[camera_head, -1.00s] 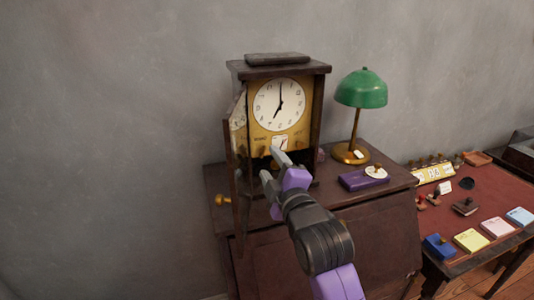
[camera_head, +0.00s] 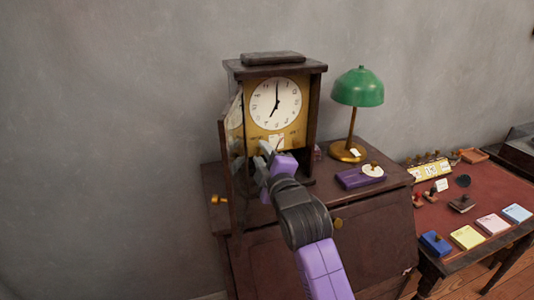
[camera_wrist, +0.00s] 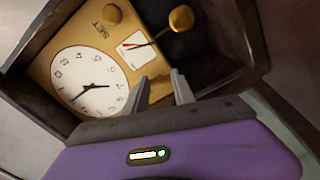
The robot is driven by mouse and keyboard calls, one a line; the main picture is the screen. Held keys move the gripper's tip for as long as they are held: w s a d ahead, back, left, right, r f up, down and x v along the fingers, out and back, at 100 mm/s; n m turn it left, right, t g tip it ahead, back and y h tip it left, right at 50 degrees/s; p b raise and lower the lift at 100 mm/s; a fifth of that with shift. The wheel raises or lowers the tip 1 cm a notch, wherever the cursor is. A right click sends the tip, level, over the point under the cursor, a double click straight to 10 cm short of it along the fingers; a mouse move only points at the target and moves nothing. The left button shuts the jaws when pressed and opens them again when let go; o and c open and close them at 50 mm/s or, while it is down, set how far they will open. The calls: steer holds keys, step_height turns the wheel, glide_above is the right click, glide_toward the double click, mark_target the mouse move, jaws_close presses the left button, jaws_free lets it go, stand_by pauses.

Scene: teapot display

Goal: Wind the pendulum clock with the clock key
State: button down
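The pendulum clock (camera_head: 283,134) stands on the dark wooden cabinet, its glazed door (camera_head: 231,165) swung open on the left. Its white face (camera_head: 275,104) also shows in the wrist view (camera_wrist: 88,82), above a small white and red dial (camera_wrist: 136,46). Near that dial are a round gold piece (camera_wrist: 181,18), which looks like the pendulum bob, and a gold knob (camera_wrist: 112,14) by the word SET. My gripper (camera_head: 264,157) is in front of the clock's lower part. In the wrist view its fingers (camera_wrist: 158,82) are apart, with nothing visible between them. I cannot identify the clock key for sure.
A gold knob-like piece (camera_head: 218,199) is at the cabinet's left. A green lamp (camera_head: 358,88) and a purple box (camera_head: 360,177) stand right of the clock. A red-topped desk (camera_head: 490,200) with stamps and coloured pads is further right. Bare wall lies at left.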

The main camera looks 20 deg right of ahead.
steer(key=shift+w+a+r, duration=0.15)
steer(key=shift+a+r, duration=0.1)
steer(key=shift+d, duration=0.15)
steer(key=shift+s+m, duration=0.2)
steer(key=shift+m, duration=0.2)
steer(key=shift+d+m+p, duration=0.2)
steer(key=shift+m, duration=4.6)
steer(key=shift+d+m+p, duration=0.2)
steer(key=shift+m, duration=4.6)
